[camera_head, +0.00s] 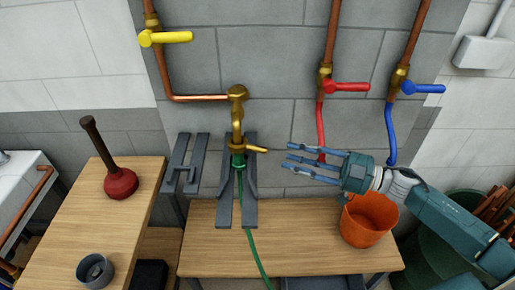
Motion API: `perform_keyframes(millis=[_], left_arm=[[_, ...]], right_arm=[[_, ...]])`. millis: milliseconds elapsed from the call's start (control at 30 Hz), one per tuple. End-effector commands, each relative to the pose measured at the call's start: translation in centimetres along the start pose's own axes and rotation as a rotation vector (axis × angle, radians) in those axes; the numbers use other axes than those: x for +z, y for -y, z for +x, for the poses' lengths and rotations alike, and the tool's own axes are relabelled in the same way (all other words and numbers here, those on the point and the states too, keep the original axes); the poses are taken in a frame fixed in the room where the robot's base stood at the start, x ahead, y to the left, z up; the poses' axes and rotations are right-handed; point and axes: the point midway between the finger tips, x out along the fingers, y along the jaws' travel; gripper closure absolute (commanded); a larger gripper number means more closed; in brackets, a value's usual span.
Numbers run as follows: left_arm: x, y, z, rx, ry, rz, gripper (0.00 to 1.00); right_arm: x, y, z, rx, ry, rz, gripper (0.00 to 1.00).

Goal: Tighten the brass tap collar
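The brass tap (237,112) comes off a copper pipe on the grey block wall, with its spout pointing down. A brass collar (238,145) sits at its lower end, with a small brass lever (256,149) sticking out to the right. A green hose connector (238,161) is directly below, and a green hose (251,244) runs down from it. My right gripper (288,157) comes in from the right with its blue fingers spread and empty. Its tips are a short way right of the lever, apart from it. My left gripper is not in view.
A dark grey bracket (225,200) flanks the hose. An orange bucket (367,222) stands on the wooden bench (205,259) below my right gripper. Red (346,86) and blue (422,88) valve handles are above it. A plunger (121,183) stands on the left bench.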

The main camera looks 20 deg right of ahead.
Motion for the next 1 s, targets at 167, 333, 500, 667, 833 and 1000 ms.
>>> perform_keyframes(millis=[167, 333, 500, 667, 833, 1000], left_arm=[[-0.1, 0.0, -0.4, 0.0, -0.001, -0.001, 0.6], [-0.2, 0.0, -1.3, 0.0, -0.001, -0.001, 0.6], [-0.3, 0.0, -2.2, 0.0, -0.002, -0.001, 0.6], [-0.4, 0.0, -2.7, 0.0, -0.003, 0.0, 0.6], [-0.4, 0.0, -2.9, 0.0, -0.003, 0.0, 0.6], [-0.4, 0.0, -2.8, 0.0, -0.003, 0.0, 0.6]], right_arm=[[-0.3, 0.2, 0.9, -0.024, -0.001, 0.005, 0.66], [-0.6, 0.2, 4.0, -0.022, -0.005, 0.004, 0.66], [-0.5, 0.3, 7.2, -0.021, -0.004, 0.004, 0.66], [-0.3, 0.3, 9.4, -0.021, -0.002, 0.003, 0.66], [-0.2, 0.5, 10.5, -0.022, 0.0, 0.003, 0.66], [-0.1, 0.5, 10.6, -0.022, 0.001, 0.003, 0.66]])
